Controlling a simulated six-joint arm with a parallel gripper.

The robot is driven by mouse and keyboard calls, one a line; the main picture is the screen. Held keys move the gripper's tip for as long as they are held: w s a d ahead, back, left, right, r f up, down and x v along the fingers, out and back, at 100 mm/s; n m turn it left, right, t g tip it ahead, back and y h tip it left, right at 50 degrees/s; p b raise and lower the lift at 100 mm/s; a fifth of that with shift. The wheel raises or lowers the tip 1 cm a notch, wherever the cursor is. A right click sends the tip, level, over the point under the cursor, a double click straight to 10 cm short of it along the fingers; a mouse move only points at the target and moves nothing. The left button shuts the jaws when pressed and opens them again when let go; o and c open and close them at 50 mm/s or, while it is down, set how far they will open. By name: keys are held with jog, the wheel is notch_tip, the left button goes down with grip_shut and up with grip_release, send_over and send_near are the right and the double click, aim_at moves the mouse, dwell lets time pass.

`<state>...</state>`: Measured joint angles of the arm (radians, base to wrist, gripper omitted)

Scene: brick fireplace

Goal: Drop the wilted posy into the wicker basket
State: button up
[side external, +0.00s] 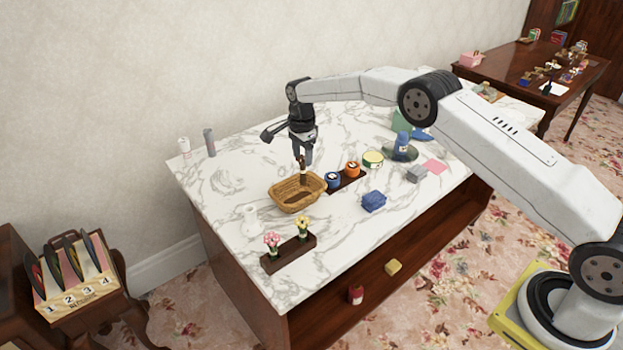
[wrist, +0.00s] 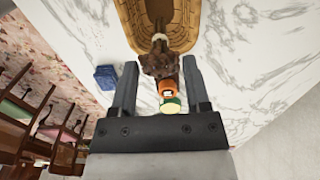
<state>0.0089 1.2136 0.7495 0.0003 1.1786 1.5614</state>
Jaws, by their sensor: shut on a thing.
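The wilted posy (wrist: 160,64), a brown bunch with a pale stem end, sits between my fingertips in the wrist view. In the side view it (side external: 302,173) hangs below my gripper (side external: 302,158), which points down and is shut on it. The wicker basket (side external: 288,204) is an oval woven basket on the marble top, just below the posy. In the wrist view the basket (wrist: 128,22) lies at the top, with the posy's stem end overlapping its rim and opening. I cannot tell exactly how high the posy is above the basket.
A blue block (side external: 374,201) lies further right. The marble left of the basket is clear.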

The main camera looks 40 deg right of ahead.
jog(key=shift+f, duration=1)
jog(key=o, duration=1.3)
jog(key=shift+r, duration=0.1)
jog(key=shift+r, duration=3.85)
jog(key=shift+s, duration=0.1)
